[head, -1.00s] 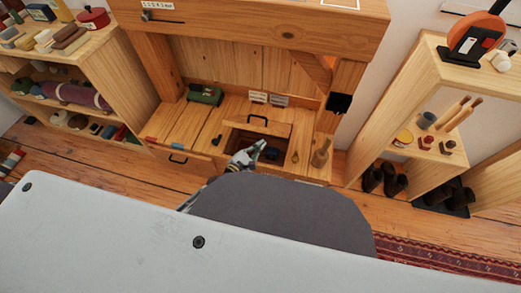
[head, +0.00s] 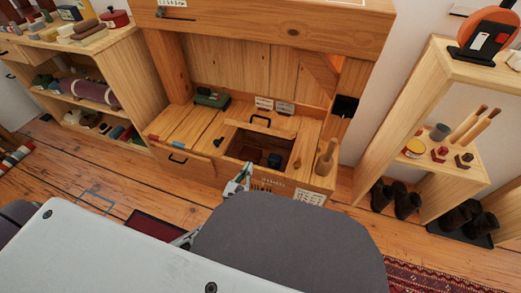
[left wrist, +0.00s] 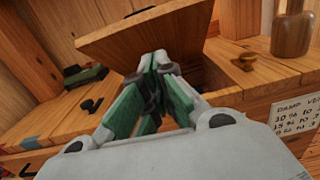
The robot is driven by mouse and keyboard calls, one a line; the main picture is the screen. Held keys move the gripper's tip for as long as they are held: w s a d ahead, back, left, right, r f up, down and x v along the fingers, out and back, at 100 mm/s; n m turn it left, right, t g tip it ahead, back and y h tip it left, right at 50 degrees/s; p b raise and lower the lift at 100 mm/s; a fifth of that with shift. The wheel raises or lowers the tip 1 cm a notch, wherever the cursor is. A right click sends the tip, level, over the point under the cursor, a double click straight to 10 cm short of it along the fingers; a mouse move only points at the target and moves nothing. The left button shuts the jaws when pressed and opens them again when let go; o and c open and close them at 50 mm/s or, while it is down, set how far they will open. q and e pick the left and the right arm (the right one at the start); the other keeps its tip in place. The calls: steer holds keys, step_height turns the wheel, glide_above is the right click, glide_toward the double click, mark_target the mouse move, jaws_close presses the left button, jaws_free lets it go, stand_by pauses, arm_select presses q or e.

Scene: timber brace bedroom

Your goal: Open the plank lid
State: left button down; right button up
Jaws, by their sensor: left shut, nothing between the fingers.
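The plank lid (head: 270,125) is raised at the back edge of a square opening (head: 245,148) in the wooden bench, its black handle at the top. In the left wrist view the lid (left wrist: 165,30) stands tilted up behind my fingers. Inside the opening are a dark blue item (head: 274,160) and a reddish-brown shape. My left gripper (head: 246,167) is at the front edge of the opening, apart from the lid. In the left wrist view its green-padded fingers (left wrist: 155,58) are together and empty. My right gripper is not in view.
A wooden bottle-shaped object (head: 326,158) and a small knob (head: 297,164) stand right of the opening. Shelves (head: 150,75) flank the bench on the left, and another shelf unit (head: 440,90) stands right.

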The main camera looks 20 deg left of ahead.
arm_select(q)
steer(key=shift+s+a+f, duration=0.1)
steer(key=shift+s+f, duration=0.05)
stand_by(0.4)
steer(key=shift+w+d+r+b, duration=0.1)
steer(key=shift+w+b, duration=0.6)
steer(key=shift+w, duration=1.85)
steer(key=shift+w+d+r+b, duration=0.1)
steer(key=shift+w+b, duration=0.55)
steer(key=shift+w, duration=1.9)
steer(key=w+r, duration=0.2)
steer(key=r, duration=0.1)
steer(key=shift+w, duration=0.3)
steer(key=shift+r+p, duration=0.1)
steer(key=shift+p, duration=0.4)
